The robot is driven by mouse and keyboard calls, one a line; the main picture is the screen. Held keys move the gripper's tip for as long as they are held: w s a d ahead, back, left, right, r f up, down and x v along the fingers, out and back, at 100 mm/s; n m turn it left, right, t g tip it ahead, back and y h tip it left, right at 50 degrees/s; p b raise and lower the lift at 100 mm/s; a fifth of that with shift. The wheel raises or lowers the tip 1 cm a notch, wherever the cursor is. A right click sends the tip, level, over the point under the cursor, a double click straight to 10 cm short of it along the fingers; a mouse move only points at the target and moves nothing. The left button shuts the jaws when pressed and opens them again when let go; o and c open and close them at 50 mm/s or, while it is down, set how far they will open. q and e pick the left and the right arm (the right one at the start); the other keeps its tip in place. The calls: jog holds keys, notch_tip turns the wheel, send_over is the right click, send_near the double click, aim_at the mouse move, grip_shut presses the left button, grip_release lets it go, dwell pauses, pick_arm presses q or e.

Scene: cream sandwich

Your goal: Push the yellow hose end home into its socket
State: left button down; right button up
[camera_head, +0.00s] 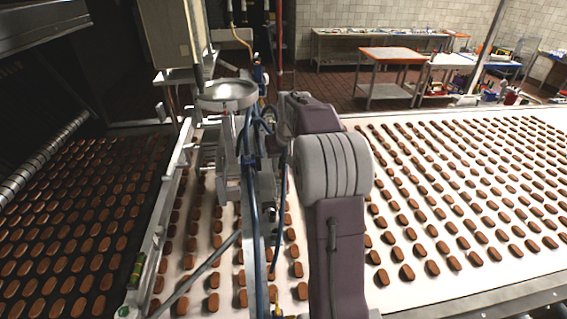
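A thin yellow-orange hose (241,40) hangs in a curve at the back, above the metal depositing machine (228,97). I cannot make out its end or the socket for certain. A small yellow piece (278,314) shows at the bottom edge beside a blue tube; I cannot tell what it is. My arm (335,245), probably the right one, rises from the bottom and bends left at its grey joint. Its far end is close to the machine's blue tubes, and its fingers cannot be made out. My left gripper is not in view.
A white conveyor (390,296) with rows of brown biscuits passes under the machine. A darker biscuit belt (20,230) lies at the left. Blue tubes (285,205) and metal rails crowd the centre. An orange-topped table (391,55) stands at the back.

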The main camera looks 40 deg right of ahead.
jog(key=shift+s+r, duration=0.1)
jog(key=shift+r, duration=0.3)
jog(key=b+v, duration=0.1)
jog(key=v, duration=0.7)
jog(key=shift+b, duration=0.35)
jog(key=shift+s+a+r, duration=0.1)
jog(key=shift+s, duration=0.1)
